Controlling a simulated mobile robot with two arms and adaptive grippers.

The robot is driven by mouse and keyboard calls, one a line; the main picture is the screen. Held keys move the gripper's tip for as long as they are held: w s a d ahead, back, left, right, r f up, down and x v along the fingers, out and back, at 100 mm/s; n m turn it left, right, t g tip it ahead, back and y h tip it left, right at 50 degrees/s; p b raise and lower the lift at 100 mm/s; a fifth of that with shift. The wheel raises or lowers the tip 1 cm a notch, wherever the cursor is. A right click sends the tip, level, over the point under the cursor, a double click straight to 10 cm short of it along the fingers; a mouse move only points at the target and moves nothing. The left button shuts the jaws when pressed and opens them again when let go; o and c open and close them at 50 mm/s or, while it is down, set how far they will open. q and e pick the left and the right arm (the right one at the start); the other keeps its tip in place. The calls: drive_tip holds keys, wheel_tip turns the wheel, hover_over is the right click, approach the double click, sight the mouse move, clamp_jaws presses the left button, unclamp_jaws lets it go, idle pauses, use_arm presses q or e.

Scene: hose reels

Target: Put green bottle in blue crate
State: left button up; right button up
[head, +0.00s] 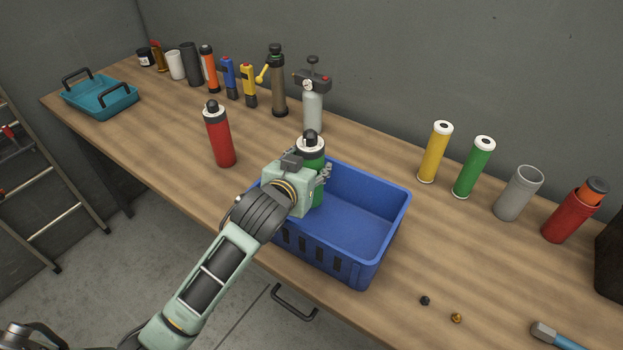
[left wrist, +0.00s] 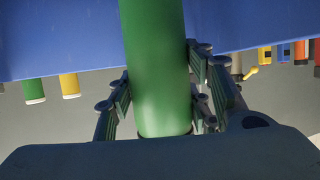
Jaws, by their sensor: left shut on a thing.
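The green bottle (head: 312,158) has a white shoulder and a black cap. It stands roughly upright at the left end of the blue crate (head: 383,240). My left gripper (head: 318,180) is shut on the bottle's side below the shoulder. In the left wrist view, the fingers (left wrist: 160,95) are on both sides of the green body (left wrist: 155,55), with the blue crate (left wrist: 60,35) behind it. The bottle's base is hidden, so I cannot tell whether it touches the crate floor. The visible crate floor is empty. My right gripper is not in view.
A red bottle (head: 219,137) stands left of the crate. A grey gauge cylinder (head: 313,108) stands behind it. Yellow (head: 434,153) and green (head: 473,168) tubes stand to the right. A teal tray (head: 100,98) is far left. Bare wooden table (head: 160,140) lies between.

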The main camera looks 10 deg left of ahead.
use_arm(q)
drive_tip(key=shift+f, duration=1.5)
drive_tip(key=shift+f, duration=0.2)
drive_tip(key=o, duration=1.4)
drive_tip(key=shift+r, duration=0.15)
drive_tip(key=b+v, duration=0.1)
drive_tip(key=v, duration=1.1)
